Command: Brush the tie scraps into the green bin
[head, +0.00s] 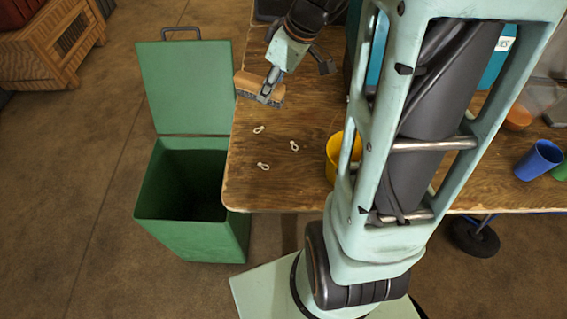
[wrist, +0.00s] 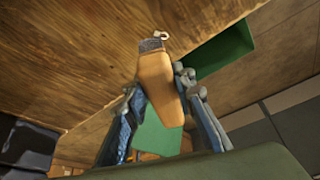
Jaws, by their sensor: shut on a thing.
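My gripper (head: 270,86) is shut on a wooden-handled brush (head: 258,86) with dark bristles, above the left part of the wooden table. The brush (wrist: 160,85) fills the middle of the wrist view between my fingers (wrist: 160,105). Three small pale tie scraps lie on the table in front of the brush: one near the left (head: 258,130), one to the right (head: 294,146) and one nearer the front (head: 264,166). One scrap (wrist: 160,35) shows just past the brush in the wrist view. The green bin (head: 195,220) stands on the floor against the table's left edge, its lid open.
The wooden table (head: 290,190) has a clear left end around the scraps. A yellow cup (head: 334,150) stands right of the scraps, partly behind my arm. A blue cup (head: 540,159) is at the far right. A wooden crate (head: 50,45) sits on the floor at upper left.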

